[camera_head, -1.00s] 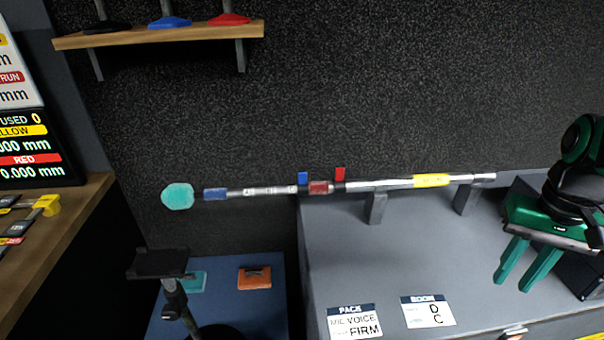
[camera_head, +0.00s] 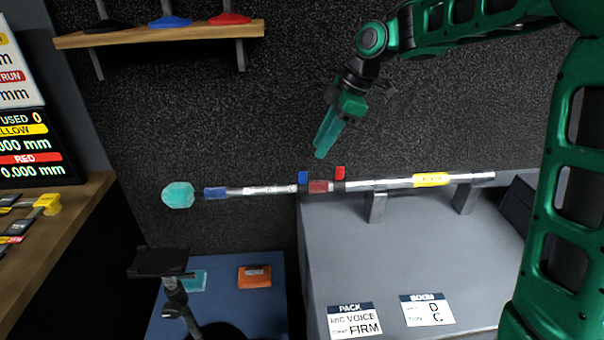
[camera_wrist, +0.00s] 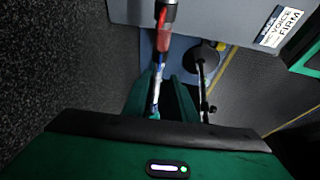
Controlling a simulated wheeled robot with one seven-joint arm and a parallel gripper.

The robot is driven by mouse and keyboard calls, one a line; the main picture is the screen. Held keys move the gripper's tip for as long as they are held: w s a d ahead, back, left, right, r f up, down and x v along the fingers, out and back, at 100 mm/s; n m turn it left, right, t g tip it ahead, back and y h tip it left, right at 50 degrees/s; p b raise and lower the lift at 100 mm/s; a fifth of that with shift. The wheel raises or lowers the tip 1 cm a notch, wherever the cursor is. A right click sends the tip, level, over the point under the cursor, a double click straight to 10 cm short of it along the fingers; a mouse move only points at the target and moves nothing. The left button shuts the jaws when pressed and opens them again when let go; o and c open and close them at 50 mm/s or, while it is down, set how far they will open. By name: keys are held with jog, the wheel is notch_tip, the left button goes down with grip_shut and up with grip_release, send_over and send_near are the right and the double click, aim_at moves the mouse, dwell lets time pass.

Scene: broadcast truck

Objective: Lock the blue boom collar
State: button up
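The boom pole (camera_head: 380,183) lies level along the wall, its right part on two brackets. A small blue tab (camera_head: 303,178) stands up from it, just left of a red band (camera_head: 319,187); I take it for the blue collar's lever. A red tab (camera_head: 340,173) stands to the right. A blue band (camera_head: 215,193) is near the teal mic end (camera_head: 178,195). My gripper (camera_head: 320,154) is above the pole, slightly right of the blue tab, fingers pointing down, touching nothing. In the wrist view its fingers (camera_wrist: 164,80) are apart, with the pole (camera_wrist: 155,88) showing beyond them.
The grey bench (camera_head: 400,255) carries the brackets and two label cards, PACK (camera_head: 354,320) and BOOM (camera_head: 428,310). A wooden shelf (camera_head: 160,37) is at upper left. A dark stand (camera_head: 160,264) rises below the mic end. The wall space around my gripper is clear.

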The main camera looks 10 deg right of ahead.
aim_at(303, 172)
jog(key=x, duration=1.1)
jog(key=shift+w+a+r, duration=0.1)
jog(key=shift+a, duration=0.25)
grip_shut()
